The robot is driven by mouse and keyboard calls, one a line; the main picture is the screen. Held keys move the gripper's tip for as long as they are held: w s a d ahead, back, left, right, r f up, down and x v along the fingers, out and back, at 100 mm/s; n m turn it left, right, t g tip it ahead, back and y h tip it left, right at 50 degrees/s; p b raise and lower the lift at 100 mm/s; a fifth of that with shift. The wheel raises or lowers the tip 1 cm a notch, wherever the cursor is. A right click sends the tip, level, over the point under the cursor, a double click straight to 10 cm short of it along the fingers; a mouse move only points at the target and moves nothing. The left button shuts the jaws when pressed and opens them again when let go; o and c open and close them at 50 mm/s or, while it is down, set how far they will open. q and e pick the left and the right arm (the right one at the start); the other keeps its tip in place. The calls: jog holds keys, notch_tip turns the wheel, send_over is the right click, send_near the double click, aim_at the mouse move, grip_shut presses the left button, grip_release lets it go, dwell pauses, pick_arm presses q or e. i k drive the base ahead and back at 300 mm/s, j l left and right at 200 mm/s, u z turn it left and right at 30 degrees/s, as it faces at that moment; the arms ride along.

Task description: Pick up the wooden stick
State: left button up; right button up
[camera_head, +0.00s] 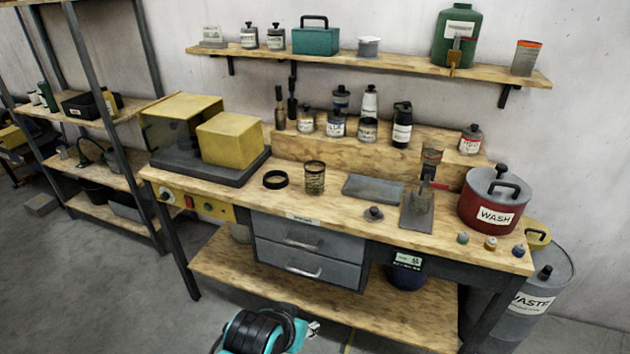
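I cannot make out a wooden stick for certain.
A wooden workbench (330,215) holds a yellow machine (232,138), a glass jar (314,178), a red WASH pot (494,203) and several bottles. A grey WASTE drum (545,285) stands at right. A rack (110,203) stands at left. Floor at lower left is clear.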

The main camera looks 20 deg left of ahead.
aim_at(278, 89)
jog(key=i+j+z, duration=0.1)
jog(key=j, duration=0.3)
jog(key=i+j, duration=0.15)
jog(key=j, duration=0.3)
jog(key=i+j+z, duration=0.15)
jog(key=j, duration=0.25)
